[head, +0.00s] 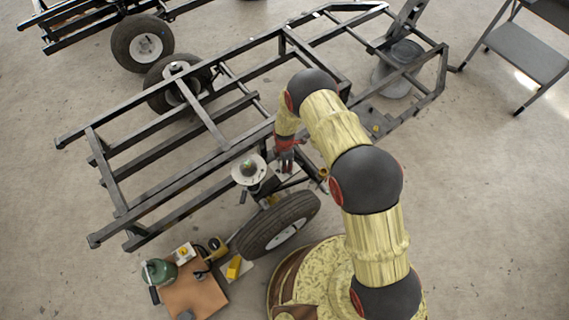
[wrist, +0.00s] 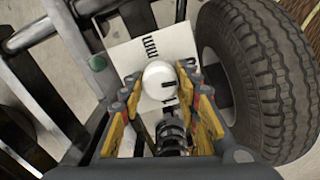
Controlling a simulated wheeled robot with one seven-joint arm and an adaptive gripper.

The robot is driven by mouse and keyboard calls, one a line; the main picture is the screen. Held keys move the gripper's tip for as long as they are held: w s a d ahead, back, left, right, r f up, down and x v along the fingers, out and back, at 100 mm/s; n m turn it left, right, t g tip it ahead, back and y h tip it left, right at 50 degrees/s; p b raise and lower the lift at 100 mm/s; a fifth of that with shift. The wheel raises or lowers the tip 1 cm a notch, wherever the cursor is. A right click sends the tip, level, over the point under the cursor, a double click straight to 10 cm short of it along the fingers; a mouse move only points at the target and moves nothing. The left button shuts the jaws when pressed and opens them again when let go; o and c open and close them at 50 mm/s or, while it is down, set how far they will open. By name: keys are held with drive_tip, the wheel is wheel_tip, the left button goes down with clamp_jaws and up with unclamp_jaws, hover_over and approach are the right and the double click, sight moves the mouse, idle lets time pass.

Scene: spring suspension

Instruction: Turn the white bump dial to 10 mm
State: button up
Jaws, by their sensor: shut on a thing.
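My gripper (wrist: 161,91) is shut on the dial, with one yellow-padded finger on each side. In the head view my gripper (head: 286,160) is beside the black frame, above the front wheel, and hides the dial. I cannot tell which value the dial points to.
A black tyre (wrist: 243,80) stands close to the right of my gripper in the wrist view. The black metal frame (head: 190,190) runs along the left, with a round white disc (head: 248,168) near the wheel. A brown board (head: 195,296) with tools lies on the floor.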

drive_tip(key=shift+n, duration=0.6)
drive_tip(key=o, duration=1.2)
drive_tip(key=shift+c, duration=0.2)
wheel_tip(320, 180, up, 12)
idle(0.4)
